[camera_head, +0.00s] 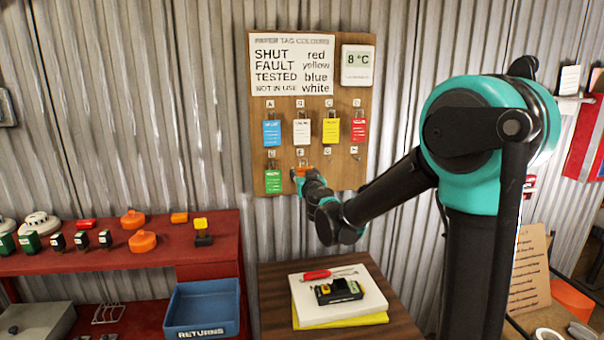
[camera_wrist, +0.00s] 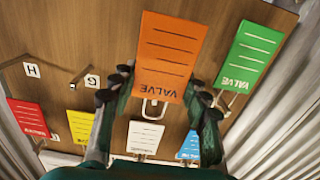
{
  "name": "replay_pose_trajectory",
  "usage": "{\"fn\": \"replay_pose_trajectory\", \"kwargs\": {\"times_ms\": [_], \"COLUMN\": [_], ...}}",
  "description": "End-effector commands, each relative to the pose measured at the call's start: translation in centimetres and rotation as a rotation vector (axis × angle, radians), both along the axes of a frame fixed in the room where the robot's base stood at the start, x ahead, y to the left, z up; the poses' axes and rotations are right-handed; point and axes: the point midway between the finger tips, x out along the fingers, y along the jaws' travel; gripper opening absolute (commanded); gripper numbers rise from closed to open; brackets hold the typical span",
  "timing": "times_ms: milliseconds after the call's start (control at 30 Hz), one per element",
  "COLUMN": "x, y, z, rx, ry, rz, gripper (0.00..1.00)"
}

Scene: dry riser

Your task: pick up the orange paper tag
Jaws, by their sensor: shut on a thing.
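The orange paper tag (camera_wrist: 170,50) is marked VALVE and fills the upper middle of the wrist view. In the head view only a small orange patch of it (camera_head: 299,172) shows, in the board's lower row; my gripper hides the rest. My gripper (camera_wrist: 160,86) has a finger at each side edge of the tag and is shut on it. In the head view my gripper (camera_head: 312,180) is at the board. A metal loop (camera_wrist: 152,109) shows just past the tag's VALVE end. I cannot tell whether the tag still hangs on it.
A green tag (camera_head: 273,182) hangs close beside it. Blue (camera_head: 272,133), white (camera_head: 302,132), yellow (camera_head: 331,130) and red (camera_head: 359,130) tags hang above on the wooden board (camera_head: 318,110). Below stand a wooden table (camera_head: 272,300) and a blue RETURNS bin (camera_head: 203,290).

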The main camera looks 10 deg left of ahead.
Motion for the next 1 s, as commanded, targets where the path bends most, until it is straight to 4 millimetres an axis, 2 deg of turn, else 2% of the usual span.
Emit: {"fn": "replay_pose_trajectory", "kwargs": {"times_ms": [300,500,700,1000], "x": [-8.1,-11.8,-13.8,-14.5], "y": [-2.3,-3.4,-3.9,-4.2], "z": [0.0,0.0,0.0,0.0], "rx": [0.000,0.000,0.000,0.000], "ry": [0.000,0.000,0.000,0.000], "rz": [0.001,0.001,0.001,-0.001], "gripper": [0.35,0.34,0.34,0.34]}}
